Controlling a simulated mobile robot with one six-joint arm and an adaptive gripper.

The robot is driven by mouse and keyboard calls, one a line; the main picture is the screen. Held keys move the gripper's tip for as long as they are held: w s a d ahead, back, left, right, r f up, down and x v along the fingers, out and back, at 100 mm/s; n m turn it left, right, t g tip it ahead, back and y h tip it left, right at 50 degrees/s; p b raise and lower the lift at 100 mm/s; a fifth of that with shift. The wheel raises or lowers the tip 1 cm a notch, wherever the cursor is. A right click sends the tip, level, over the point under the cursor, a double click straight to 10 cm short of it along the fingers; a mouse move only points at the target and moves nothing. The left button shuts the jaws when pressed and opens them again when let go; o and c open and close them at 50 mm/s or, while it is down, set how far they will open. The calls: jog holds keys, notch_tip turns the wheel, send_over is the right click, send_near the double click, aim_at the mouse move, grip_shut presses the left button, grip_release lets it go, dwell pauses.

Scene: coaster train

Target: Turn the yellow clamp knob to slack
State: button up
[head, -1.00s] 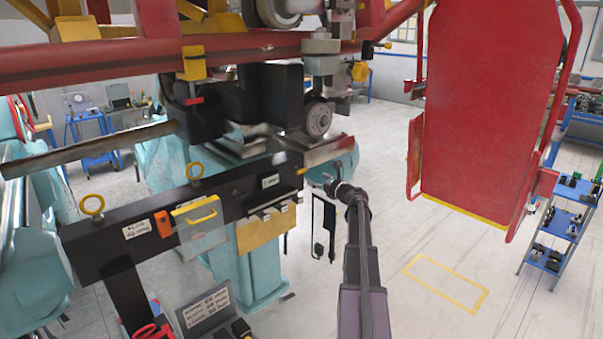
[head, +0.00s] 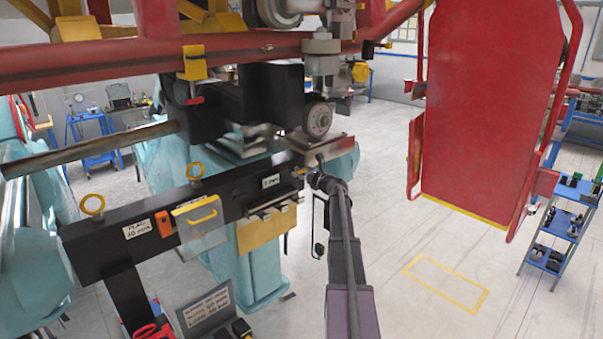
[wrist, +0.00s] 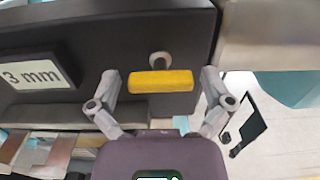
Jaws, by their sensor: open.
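The yellow clamp knob (wrist: 160,81) is a short bar lying about level across the wrist view, on a round stem from the dark face of the beam. My gripper (wrist: 160,76) is open, with one finger on each side of the knob. Gaps show between the fingers and the knob's ends, so it is not gripped. In the head view my gripper (head: 315,174) is at the right end of the black beam (head: 110,232), and the knob is small and hard to make out there.
A white "3 mm" label (wrist: 33,73) is left of the knob. A yellow block with metal pieces (head: 266,228) hangs below the beam. A metal plate (head: 325,150) juts out above my gripper. A red panel (head: 487,105) hangs to the right, with open floor below.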

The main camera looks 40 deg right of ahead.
jog(key=c, duration=1)
jog(key=shift+n, duration=0.5)
jog(key=n, duration=1.2)
jog(key=shift+n, duration=0.3)
jog(key=n, duration=0.4)
jog(key=shift+n, duration=0.3)
